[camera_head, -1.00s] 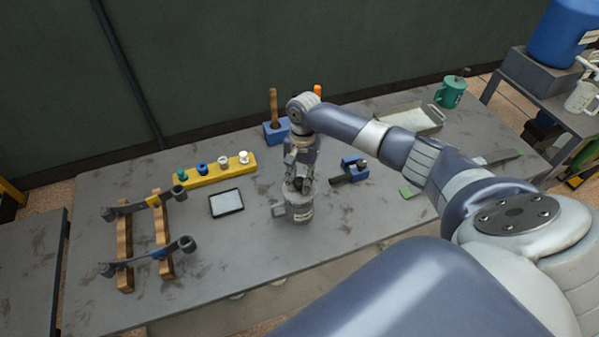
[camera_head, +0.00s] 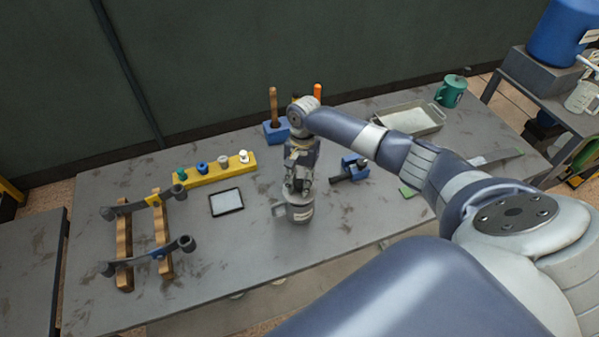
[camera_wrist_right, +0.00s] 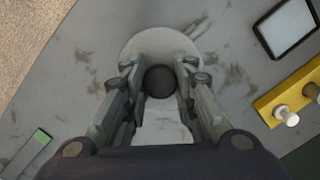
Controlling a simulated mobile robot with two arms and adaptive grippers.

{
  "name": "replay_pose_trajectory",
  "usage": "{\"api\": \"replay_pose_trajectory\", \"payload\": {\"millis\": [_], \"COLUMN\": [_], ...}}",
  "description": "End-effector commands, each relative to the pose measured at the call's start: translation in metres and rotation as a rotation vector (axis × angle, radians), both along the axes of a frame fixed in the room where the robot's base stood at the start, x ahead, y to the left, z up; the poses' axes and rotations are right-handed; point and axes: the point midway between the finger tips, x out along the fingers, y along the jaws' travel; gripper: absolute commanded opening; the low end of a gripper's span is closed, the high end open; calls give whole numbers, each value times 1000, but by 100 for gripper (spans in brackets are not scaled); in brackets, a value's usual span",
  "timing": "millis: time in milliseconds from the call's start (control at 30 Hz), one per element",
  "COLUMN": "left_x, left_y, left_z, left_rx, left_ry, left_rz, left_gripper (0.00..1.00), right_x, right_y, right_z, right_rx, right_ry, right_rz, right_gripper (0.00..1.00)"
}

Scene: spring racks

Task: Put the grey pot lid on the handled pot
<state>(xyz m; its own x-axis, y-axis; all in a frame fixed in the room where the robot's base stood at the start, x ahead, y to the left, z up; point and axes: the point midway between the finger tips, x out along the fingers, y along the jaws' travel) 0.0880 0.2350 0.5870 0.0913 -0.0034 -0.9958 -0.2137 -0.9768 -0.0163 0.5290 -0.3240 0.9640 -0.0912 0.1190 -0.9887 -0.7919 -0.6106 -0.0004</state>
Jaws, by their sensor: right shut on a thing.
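The handled pot (camera_head: 301,215) is a grey can with a label and a side handle (camera_head: 279,210), standing upright at the middle of the table. My right gripper (camera_head: 297,187) is directly over it, pointing down. In the right wrist view my right gripper (camera_wrist_right: 160,82) is shut on the dark round knob of the grey pot lid (camera_wrist_right: 145,45). The lid is a pale disc that covers the pot's mouth from above, and the pot handle sticks out past its edge. I cannot tell whether lid and rim touch. My left gripper is out of view.
A tablet (camera_head: 226,202) and a yellow rack with several knobs (camera_head: 217,172) are left of the pot. A blue clamp (camera_head: 351,169) is to its right. A grey tray (camera_head: 419,119) and a green mug (camera_head: 451,91) are at the back right. Wooden rails (camera_head: 124,240) lie far left.

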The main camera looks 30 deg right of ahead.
Motion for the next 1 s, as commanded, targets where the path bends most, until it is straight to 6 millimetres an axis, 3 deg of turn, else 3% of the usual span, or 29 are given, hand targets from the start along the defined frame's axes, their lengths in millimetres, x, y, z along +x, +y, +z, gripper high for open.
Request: {"api": "replay_pose_trajectory", "payload": {"millis": [1000], "left_x": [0], "left_y": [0], "left_z": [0], "left_rx": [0], "left_ry": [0], "left_rz": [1], "left_gripper": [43], "right_x": [0], "right_y": [0], "right_z": [-13], "right_rx": [1], "right_ry": [1], "right_rz": [0], "right_gripper": [2]}}
